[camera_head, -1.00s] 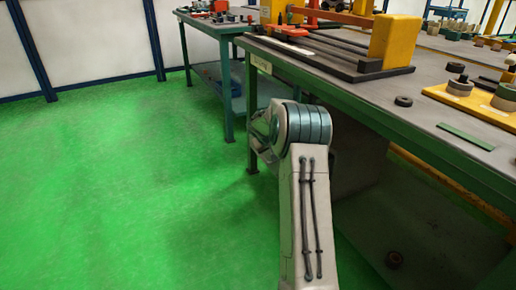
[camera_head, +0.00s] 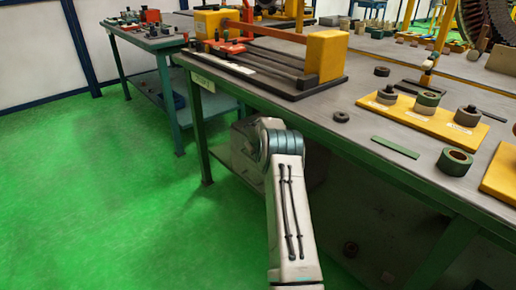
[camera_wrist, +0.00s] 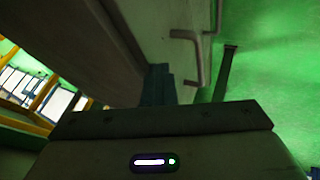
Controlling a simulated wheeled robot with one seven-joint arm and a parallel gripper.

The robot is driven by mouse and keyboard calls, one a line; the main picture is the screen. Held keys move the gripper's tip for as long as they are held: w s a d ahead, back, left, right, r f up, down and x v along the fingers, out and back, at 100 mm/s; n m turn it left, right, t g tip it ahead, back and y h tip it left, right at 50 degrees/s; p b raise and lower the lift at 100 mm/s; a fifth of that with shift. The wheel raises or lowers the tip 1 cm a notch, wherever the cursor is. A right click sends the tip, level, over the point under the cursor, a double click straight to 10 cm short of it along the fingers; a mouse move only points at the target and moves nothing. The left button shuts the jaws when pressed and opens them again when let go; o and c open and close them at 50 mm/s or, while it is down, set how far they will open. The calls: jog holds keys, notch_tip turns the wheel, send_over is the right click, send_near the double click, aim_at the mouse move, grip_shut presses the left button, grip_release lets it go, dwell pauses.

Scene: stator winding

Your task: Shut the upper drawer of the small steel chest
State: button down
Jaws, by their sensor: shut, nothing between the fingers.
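A grey steel chest (camera_head: 242,133) stands on the lower shelf under the workbench in the head view, largely hidden behind my arm. The wrist view shows a pale metal face close up with a bent bar handle (camera_wrist: 203,60) standing out from it. I cannot tell which drawer it belongs to or how far that drawer is out. My gripper (camera_wrist: 160,82) is shut and empty, its dark fingers next to the handle's lower end in the picture; contact is unclear. In the head view my gripper is hidden behind my arm.
The green workbench (camera_head: 330,146) overhangs the shelf, with its leg (camera_head: 197,130) left of my arm. Yellow blocks with parts (camera_head: 425,112) and a black ring (camera_head: 341,116) lie on its top. A second bench (camera_head: 150,42) stands behind. The green floor at left is clear.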

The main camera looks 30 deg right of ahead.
jog(key=shift+d, duration=0.35)
jog(key=shift+a, duration=0.15)
jog(key=s+a+r, duration=0.5)
jog(key=a+r, duration=0.3)
jog(key=shift+s, duration=0.15)
